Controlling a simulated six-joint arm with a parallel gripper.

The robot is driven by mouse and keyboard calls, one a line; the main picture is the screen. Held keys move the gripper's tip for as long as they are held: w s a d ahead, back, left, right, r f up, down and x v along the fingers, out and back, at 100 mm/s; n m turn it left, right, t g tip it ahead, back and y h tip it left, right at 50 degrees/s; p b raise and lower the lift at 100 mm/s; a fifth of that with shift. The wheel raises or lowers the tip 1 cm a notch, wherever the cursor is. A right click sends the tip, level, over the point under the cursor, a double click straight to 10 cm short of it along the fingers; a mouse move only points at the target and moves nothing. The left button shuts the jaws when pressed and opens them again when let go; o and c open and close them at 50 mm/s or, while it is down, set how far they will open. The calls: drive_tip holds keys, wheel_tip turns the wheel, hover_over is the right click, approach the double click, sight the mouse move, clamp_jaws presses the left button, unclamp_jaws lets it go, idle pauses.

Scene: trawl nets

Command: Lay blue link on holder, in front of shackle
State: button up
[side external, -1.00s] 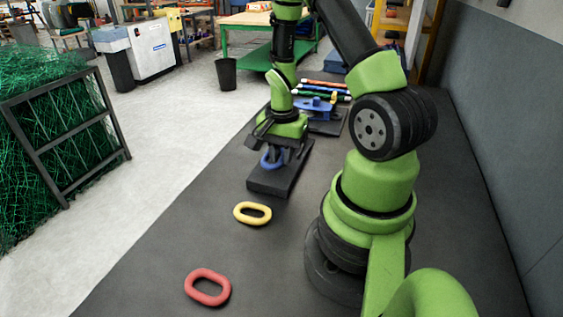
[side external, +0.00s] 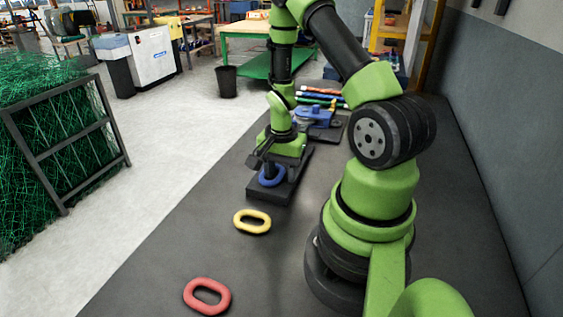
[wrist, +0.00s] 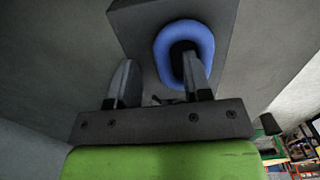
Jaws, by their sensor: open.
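The blue link (side external: 272,179) lies on the dark holder (side external: 262,194), near its front end. In the wrist view the blue link (wrist: 207,36) is a rounded ring on the holder (wrist: 135,20). My gripper (side external: 271,167) is low over the holder, at the link. In the wrist view its fingers (wrist: 158,75) are apart. The right finger overlaps the link's hole, and the left finger is outside the link; I cannot tell whether either touches it. I cannot make out the shackle clearly; my gripper hides part of the holder.
A yellow link (side external: 252,222) and a red link (side external: 207,296) lie on the dark bench (side external: 150,285) nearer the camera. A blue fixture (side external: 318,114) and several coloured rods (side external: 322,95) are behind the holder. The bench between the links is clear.

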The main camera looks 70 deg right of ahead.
sight(281, 175)
wheel_tip(281, 175, up, 12)
drive_tip(key=w+a+r+n+t, duration=0.1)
drive_tip(key=a+r+n+t, duration=0.3)
drive_tip(key=a+r+n, duration=0.5)
drive_tip(key=s+a+r+n+t+y, duration=0.2)
drive_tip(key=s+a+r+n, duration=0.3)
drive_tip(key=a, duration=0.4)
wheel_tip(281, 175, up, 2)
drive_tip(key=shift+s+a+r+t, duration=0.1)
drive_tip(key=shift+s+a+t, duration=0.3)
drive_tip(key=shift+s+t, duration=0.15)
